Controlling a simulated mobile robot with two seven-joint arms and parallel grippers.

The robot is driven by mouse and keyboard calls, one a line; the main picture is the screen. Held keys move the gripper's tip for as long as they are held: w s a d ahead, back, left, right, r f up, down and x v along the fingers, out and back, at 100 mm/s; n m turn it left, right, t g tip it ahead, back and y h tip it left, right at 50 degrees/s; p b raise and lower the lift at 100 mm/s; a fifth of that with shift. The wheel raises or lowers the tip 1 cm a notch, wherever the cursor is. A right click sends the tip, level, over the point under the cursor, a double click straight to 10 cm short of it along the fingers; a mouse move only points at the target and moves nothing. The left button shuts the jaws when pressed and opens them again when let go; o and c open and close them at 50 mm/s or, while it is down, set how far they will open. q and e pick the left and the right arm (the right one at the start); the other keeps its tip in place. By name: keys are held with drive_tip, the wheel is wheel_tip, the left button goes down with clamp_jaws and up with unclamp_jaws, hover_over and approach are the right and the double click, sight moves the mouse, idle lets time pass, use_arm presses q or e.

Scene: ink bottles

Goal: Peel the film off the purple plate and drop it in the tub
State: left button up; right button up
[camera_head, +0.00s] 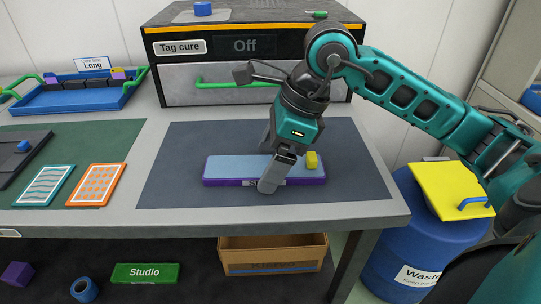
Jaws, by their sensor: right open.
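The purple plate (222,183) lies flat on the dark blue mat, its long side facing me. A pale blue film (232,167) covers its top. A small yellow tab (311,160) stands at the film's right end. My right gripper (269,186) is open and points down over the middle of the plate's front edge, left of the yellow tab. It hides part of the plate and its front label; I cannot tell whether it touches the plate. The blue tub (411,235), labelled Waste, stands right of the table with a yellow lid (445,187) on top. My left gripper is out of view.
The Tag cure oven (230,85) with a green handle stands at the back. A blue tray (70,102) stands at the left back. Two patterned cards (96,185) lie on the green mat. An open cardboard box (272,255) sits below the table. The mat around the plate is clear.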

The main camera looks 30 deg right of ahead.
drive_tip(key=shift+d+r, duration=0.1)
drive_tip(key=shift+r, duration=0.4)
drive_tip(key=p+v, duration=0.2)
drive_tip(key=v, duration=0.9)
drive_tip(key=shift+s+p, duration=0.2)
drive_tip(key=shift+p, duration=0.15)
drive_tip(key=shift+d+r, duration=0.1)
drive_tip(key=shift+d, duration=0.05)
